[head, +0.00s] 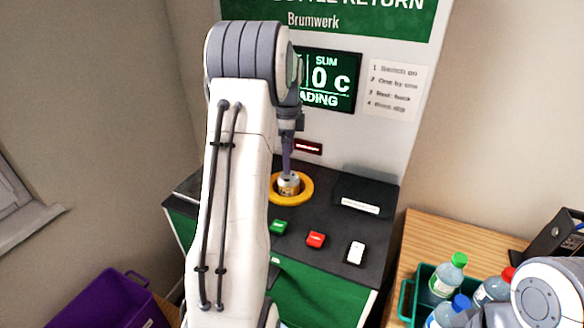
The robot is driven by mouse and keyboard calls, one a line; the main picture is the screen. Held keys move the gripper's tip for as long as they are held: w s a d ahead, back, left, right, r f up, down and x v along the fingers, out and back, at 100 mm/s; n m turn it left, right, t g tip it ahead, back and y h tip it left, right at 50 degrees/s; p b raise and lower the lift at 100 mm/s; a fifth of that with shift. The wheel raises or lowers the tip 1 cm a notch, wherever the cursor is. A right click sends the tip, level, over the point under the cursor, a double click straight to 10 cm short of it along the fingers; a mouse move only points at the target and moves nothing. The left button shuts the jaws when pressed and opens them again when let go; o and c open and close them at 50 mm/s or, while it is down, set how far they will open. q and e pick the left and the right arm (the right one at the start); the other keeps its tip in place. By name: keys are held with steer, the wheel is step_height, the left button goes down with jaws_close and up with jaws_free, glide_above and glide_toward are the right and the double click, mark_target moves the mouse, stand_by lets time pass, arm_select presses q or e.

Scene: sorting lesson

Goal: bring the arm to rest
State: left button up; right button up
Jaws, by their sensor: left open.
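My left arm (238,190) fills the middle of the head view and reaches up over the bottle return machine. My left gripper (287,166) points down above the yellow ring (307,192) in the machine's dark top. Its jaws are open, though they show almost edge-on. A small pale item (288,184) sits inside the ring just below the fingertips; I cannot tell whether they touch it. Part of my right arm (540,294) shows at the lower right; its gripper is out of view.
The machine has a lit screen (333,82), a green button (279,227), a red button (315,240) and a white one (355,252). A green crate (405,301) of bottles stands on a wooden table (431,237) at right. A purple bin (103,303) is at lower left.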

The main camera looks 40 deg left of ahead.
arm_select(q)
steer(key=shift+r, duration=0.3)
steer(key=s+d+r+n, duration=0.1)
steer(key=s+d, duration=0.2)
steer(key=d, duration=1)
steer(key=s+d+r+n, duration=0.1)
steer(key=s+d, duration=0.2)
steer(key=d, duration=1.1)
steer(key=s+d+f, duration=0.1)
steer(key=s+d, duration=0.2)
steer(key=s, duration=0.4)
steer(key=s+d+f+n, duration=0.1)
steer(key=s+d, duration=0.3)
steer(key=s, duration=0.3)
steer(key=s+d+f+n+h, duration=0.1)
steer(key=s+d, duration=0.2)
steer(key=s, duration=0.4)
steer(key=shift+s+d, duration=0.25)
steer(key=shift+d, duration=0.05)
